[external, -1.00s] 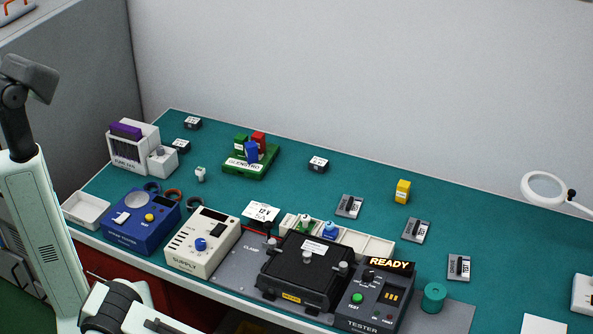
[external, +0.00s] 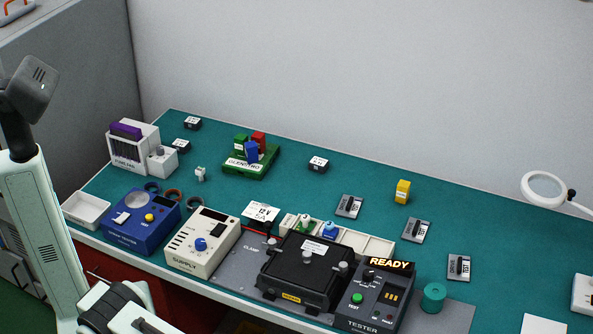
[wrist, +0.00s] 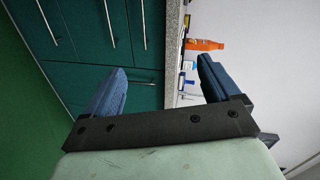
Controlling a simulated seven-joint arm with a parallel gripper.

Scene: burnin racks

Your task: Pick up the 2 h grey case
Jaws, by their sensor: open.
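I cannot make out the gripper in the external view.
A black clamp box (external: 304,270) and tester (external: 374,298) stand at the front, with a supply box (external: 202,240) and blue unit (external: 141,220) to their left. A yellow block (external: 402,191) and teal cylinder (external: 433,297) stand near the cases.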

